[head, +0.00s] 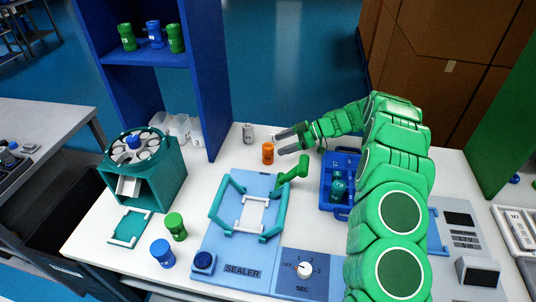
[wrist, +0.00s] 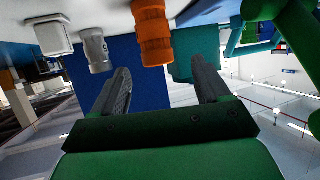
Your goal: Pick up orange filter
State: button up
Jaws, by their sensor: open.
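The orange filter (head: 268,153) stands upright on the white table, behind the sealer. In the wrist view the orange filter (wrist: 152,34) is upside down in the picture, ahead of my fingers and roughly midway between them. My gripper (head: 280,142) is open and empty, just right of the filter in the head view. In the wrist view both fingers of my gripper (wrist: 162,82) are spread apart. The filter appears apart from both fingers.
A grey cylinder (head: 248,133) stands behind-left of the filter. The sealer (head: 234,256) with its green handle (head: 295,170) lies in front. A blue crate (head: 335,206) is to the right, a teal carousel machine (head: 161,186) to the left. Green (head: 176,226) and blue (head: 162,252) filters stand at front left.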

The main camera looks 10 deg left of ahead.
aim_at(263, 148)
jog(key=shift+a+f, duration=0.25)
jog(key=shift+f, duration=0.05)
jog(key=shift+r+x, duration=0.15)
jog(key=shift+x, duration=1.65)
jog(key=shift+r+x, duration=0.15)
jog(key=shift+x, duration=1.7)
jog(key=shift+a, duration=0.15)
jog(key=c, duration=1.1)
jog(key=shift+r, duration=0.15)
